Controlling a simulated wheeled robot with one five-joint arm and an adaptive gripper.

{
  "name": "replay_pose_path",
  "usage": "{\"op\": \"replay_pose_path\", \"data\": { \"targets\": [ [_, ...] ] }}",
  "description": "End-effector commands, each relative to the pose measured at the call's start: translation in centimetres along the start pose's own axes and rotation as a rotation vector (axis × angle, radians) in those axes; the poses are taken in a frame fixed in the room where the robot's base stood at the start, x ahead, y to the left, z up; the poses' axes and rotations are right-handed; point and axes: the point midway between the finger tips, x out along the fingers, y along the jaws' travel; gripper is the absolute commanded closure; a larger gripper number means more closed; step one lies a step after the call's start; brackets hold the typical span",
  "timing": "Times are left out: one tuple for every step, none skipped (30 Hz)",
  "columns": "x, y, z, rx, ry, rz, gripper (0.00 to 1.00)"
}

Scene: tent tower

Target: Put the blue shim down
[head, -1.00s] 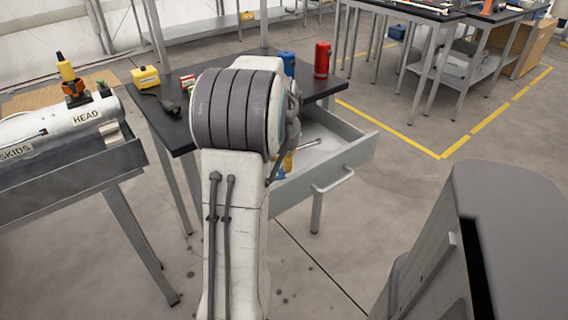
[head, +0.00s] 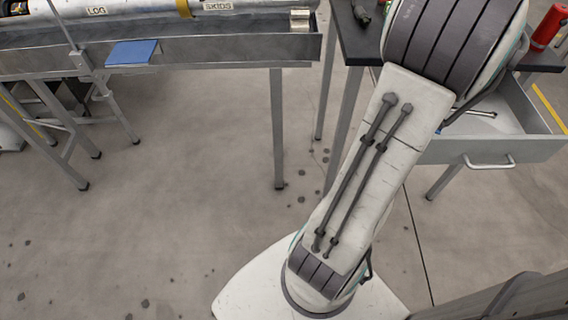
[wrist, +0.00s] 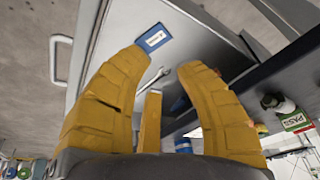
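A flat blue rectangle with a white label (wrist: 154,38), which looks like the blue shim, lies in the open drawer (wrist: 118,30) in the wrist view. It is beyond the tips of my gripper (wrist: 158,62) and apart from them. My gripper's yellow fingers are spread wide, with a shorter yellow part between them and nothing visibly held. In the head view my arm hides the gripper and much of the drawer (head: 490,150). A flat blue plate (head: 133,52) also shows at the edge of the left bench; I cannot tell if it is a shim.
A wrench-like tool (wrist: 151,78) lies in the drawer. The dark tabletop (wrist: 270,88) runs along the right, with a green PASS tag (wrist: 297,121). A red canister (head: 548,25) stands at right. The left bench (head: 220,55) has legs; the floor between is clear.

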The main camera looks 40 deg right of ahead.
Motion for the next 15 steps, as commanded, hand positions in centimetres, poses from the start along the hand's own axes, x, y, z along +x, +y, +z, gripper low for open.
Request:
{"op": "replay_pose_path", "data": {
  "targets": [
    [-0.6, -2.5, 1.2, -0.062, -0.003, -0.019, 0.7],
    [-1.0, -3.9, 2.0, -0.099, -0.007, -0.03, 0.7],
    [-1.5, -5.8, 3.3, -0.153, -0.012, -0.047, 0.7],
    [-1.9, -7.3, 4.4, -0.197, -0.016, -0.059, 0.7],
    [-2.4, -8.7, 5.6, -0.243, -0.021, -0.072, 0.7],
    [-3.0, -10.5, 7.3, -0.305, -0.028, -0.09, 0.7],
    [-3.5, -11.7, 8.7, -0.351, -0.032, -0.103, 0.7],
    [-3.9, -12.8, 10.1, -0.397, -0.036, -0.116, 0.7],
    [-4.5, -14.1, 12.0, -0.458, -0.042, -0.132, 0.7],
    [-4.9, -14.9, 13.5, -0.505, -0.047, -0.145, 0.7],
    [-5.3, -15.7, 15.0, -0.55, -0.051, -0.157, 0.7],
    [-5.9, -16.5, 16.9, -0.612, -0.057, -0.173, 0.7],
    [-6.3, -17.0, 18.4, -0.659, -0.06, -0.185, 0.7],
    [-6.7, -17.5, 19.9, -0.705, -0.063, -0.197, 0.7],
    [-7.2, -17.9, 21.9, -0.767, -0.068, -0.212, 0.7]
  ]
}}
